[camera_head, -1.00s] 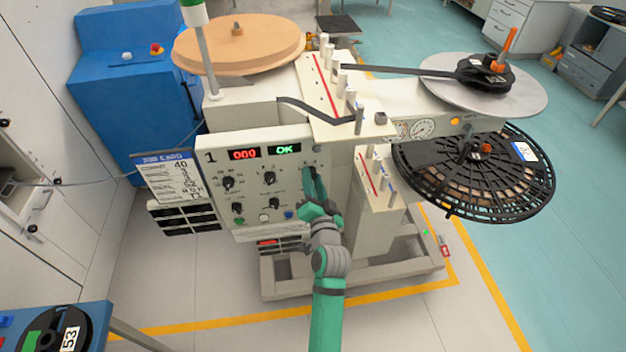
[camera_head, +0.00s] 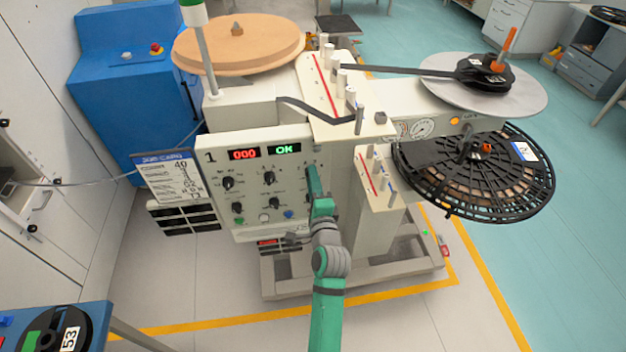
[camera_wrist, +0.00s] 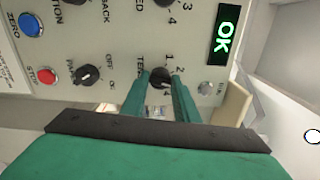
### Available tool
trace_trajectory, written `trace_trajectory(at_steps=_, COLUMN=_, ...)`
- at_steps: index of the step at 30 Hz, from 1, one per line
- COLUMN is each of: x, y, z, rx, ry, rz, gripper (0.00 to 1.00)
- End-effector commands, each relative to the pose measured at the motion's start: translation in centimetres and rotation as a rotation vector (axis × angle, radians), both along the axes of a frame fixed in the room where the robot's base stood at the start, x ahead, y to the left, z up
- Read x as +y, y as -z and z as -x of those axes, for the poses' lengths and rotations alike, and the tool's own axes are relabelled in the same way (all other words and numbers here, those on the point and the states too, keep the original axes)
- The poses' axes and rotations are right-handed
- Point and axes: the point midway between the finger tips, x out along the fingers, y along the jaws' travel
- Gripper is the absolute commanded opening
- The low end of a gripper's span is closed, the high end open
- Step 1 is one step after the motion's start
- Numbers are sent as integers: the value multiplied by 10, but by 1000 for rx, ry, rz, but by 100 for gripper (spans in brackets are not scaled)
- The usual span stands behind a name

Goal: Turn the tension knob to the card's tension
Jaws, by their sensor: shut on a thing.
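The rewind machine's control panel (camera_head: 245,209) faces my arm, with several black knobs on it. My gripper (camera_head: 313,172) is at the panel's right edge. In the wrist view its green fingers (camera_wrist: 161,80) are shut on a black knob (camera_wrist: 159,78). Part of a label starting "TE" and the numbers 1, 2 and 4 show around this tension knob. Its pointer is too hidden to read. In the head view my gripper covers the knob. The job card (camera_head: 172,177) hangs left of the panel; its tension line is too small to read.
A green OK display (camera_wrist: 226,35) and a red 000 display (camera_head: 243,155) are lit. Another knob (camera_wrist: 87,75), a red stop button (camera_wrist: 46,76) and a blue zero button (camera_wrist: 30,25) are near my gripper. A guide block (camera_head: 376,205) stands just right of it.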

Motion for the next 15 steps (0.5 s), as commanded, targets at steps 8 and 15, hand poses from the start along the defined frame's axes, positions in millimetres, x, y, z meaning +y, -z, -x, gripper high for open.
trace_trajectory(at_steps=8, x=-1, y=1, z=0, rx=18, ry=1, rz=-99, gripper=5)
trace_trajectory(at_steps=15, x=-1, y=2, z=1, rx=23, ry=1, rz=-125, gripper=5)
